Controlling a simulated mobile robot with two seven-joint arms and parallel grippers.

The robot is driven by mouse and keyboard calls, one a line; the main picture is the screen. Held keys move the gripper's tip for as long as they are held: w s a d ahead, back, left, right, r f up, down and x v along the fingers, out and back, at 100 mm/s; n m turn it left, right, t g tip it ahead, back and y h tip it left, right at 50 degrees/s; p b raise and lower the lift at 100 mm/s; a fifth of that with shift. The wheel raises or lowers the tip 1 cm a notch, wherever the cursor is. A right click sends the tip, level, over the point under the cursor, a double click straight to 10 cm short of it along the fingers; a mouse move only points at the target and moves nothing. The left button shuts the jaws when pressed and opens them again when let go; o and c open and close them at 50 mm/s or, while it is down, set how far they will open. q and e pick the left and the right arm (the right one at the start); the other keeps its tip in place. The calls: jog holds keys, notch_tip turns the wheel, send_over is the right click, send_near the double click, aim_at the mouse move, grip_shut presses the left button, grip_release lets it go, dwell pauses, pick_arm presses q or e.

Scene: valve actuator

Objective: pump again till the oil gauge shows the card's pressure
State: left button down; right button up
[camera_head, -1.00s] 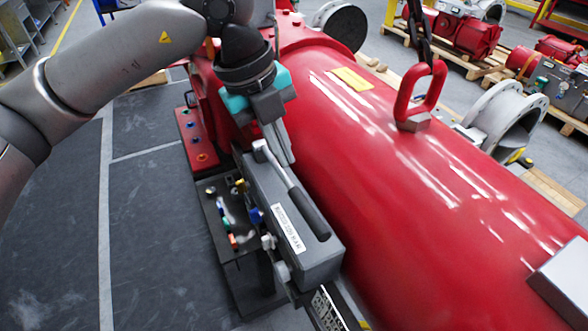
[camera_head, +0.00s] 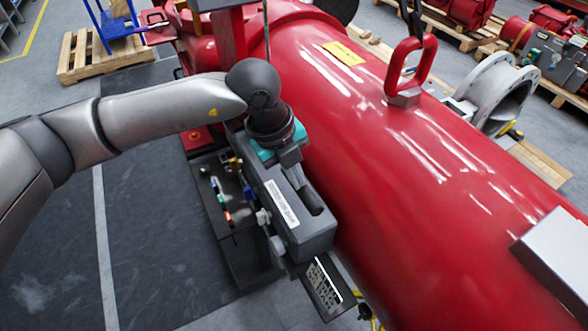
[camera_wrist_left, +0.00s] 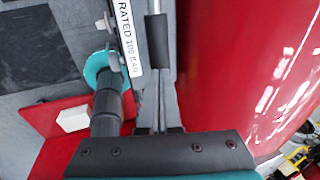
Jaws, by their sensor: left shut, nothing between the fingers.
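The grey hand pump (camera_head: 300,235) sits beside the red cylinder, with a white label on its side. In the left wrist view the label (camera_wrist_left: 130,38) shows "RATED" and "BAR"; the number is hard to read. The pump's dark lever (camera_head: 312,202) lies along the top of the pump; its grip also shows in the left wrist view (camera_wrist_left: 157,50). My left gripper (camera_head: 300,182) is shut and empty, its fingers pointing down at the lever; I cannot tell if they touch it. No readable oil gauge face shows. A dark plate with white print (camera_head: 325,287), possibly the card, is unreadable.
The large red cylinder (camera_head: 420,190) fills the right side, with a red lifting shackle (camera_head: 412,65) on top. A dark stand with coloured fittings (camera_head: 222,190) is left of the pump. Dark floor mats (camera_head: 150,220) lie open at left.

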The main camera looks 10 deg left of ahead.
pick_arm(q)
jog(key=f+b, duration=0.2)
jog(key=shift+s+d+f, duration=0.15)
jog(key=shift+s+f, duration=0.05)
jog(key=shift+f, duration=0.15)
jog(key=shift+r, duration=0.1)
